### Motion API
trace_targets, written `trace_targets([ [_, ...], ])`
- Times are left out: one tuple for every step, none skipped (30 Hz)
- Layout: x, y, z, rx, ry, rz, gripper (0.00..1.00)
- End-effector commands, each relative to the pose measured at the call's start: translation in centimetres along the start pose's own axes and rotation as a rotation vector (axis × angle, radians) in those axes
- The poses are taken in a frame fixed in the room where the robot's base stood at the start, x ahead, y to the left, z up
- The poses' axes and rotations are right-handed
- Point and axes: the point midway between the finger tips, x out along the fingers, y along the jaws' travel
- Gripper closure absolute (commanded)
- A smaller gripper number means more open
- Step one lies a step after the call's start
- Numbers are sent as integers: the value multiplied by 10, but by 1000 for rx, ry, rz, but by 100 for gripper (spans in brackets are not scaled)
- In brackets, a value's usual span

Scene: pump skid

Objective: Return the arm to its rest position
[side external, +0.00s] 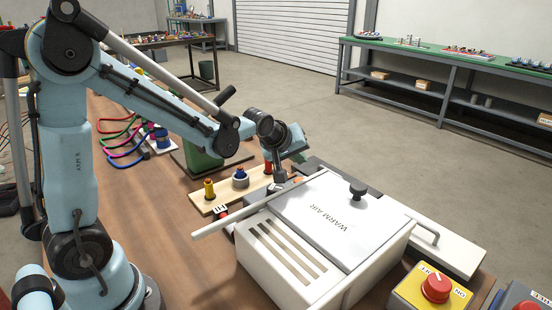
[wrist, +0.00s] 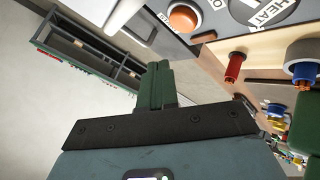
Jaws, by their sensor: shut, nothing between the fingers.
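My gripper (wrist: 157,72) is shut and empty in the wrist view. Its two dark green fingers lie together and stand out from a black bar. In the side view my pale blue arm reaches right from its base, with its end raised over the back edge of the white warm air box (side external: 330,226). The fingertips are hard to make out there. A wooden board (side external: 205,207) with a yellow peg (side external: 209,189), a blue-topped peg (side external: 240,178) and a red peg (side external: 268,167) lies just left of my arm's end.
A yellow switch box (side external: 410,291) with a red knob stands at front right. A green block (side external: 200,158) and looped coloured hoses (side external: 120,135) are behind, along the brown table (side external: 165,225). A green-topped bench (side external: 450,55) stands far back across open floor.

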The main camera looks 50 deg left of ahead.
Motion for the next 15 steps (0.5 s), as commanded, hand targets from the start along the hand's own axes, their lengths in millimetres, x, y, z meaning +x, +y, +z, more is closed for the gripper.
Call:
trace_targets([
  [-4,0,1,12,-3,0,100],
  [-7,0,2,24,-6,0,100],
  [-12,0,4,47,-12,-1,100],
  [-18,0,6,69,-17,-2,100],
  [-24,0,8,95,-24,-3,100],
  [-33,0,12,135,-34,-3,100],
  [-41,-1,15,168,-42,-3,100],
  [-48,-2,18,204,-50,-3,100],
  [-59,-4,23,252,-62,-2,100],
  [-66,-6,27,289,-72,-2,100],
  [-74,-7,31,326,-80,-1,100],
  [-83,-10,36,375,-91,0,100],
  [-90,-12,40,411,-100,2,100],
  [-96,-15,44,448,-109,4,100],
  [-105,-18,50,497,-121,7,100],
])
